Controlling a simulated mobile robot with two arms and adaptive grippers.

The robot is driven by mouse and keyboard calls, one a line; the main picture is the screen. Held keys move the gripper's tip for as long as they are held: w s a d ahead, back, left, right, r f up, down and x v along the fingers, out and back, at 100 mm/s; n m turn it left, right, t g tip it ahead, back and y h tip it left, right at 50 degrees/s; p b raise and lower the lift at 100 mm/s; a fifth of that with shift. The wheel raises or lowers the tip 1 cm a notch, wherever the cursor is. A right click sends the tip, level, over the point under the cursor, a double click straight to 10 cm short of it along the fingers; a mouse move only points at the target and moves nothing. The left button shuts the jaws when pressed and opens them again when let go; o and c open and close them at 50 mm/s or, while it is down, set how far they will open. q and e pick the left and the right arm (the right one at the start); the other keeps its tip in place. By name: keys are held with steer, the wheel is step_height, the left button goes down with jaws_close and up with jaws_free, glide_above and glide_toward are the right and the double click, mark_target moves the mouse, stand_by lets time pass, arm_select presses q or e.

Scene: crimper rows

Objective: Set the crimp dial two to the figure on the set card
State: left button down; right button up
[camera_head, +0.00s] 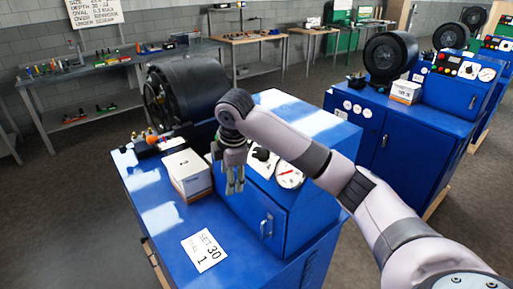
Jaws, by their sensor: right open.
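The set card (204,250) is white and lies on the blue top at the front of the near crimper (270,250). Its print seems to read "SET 30" and "DIAL 1". A white dial plate with a black knob (261,158) is on the near crimper's panel, partly hidden by my arm. A round gauge with a red needle (290,175) is to its right. A farther crimper has a similar dial (466,69); no dial numbers are readable. My right gripper (235,192) is open and empty, pointing down left of the near knob. My left gripper is not in view.
A white box (187,176) stands on the near crimper left of my gripper. A large black drum (190,90) is behind it. More blue crimpers stand in a row at right. A workbench (110,66) with tools lines the wall.

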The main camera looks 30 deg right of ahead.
steer(key=d+r, duration=0.5)
steer(key=r, duration=0.5)
steer(key=n, duration=0.1)
glide_toward(257, 150)
steer(key=p+x, duration=0.5)
steer(key=x, duration=0.4)
steer(key=shift+f, duration=0.35)
steer(key=c, duration=1.1)
steer(key=shift+c, duration=0.2)
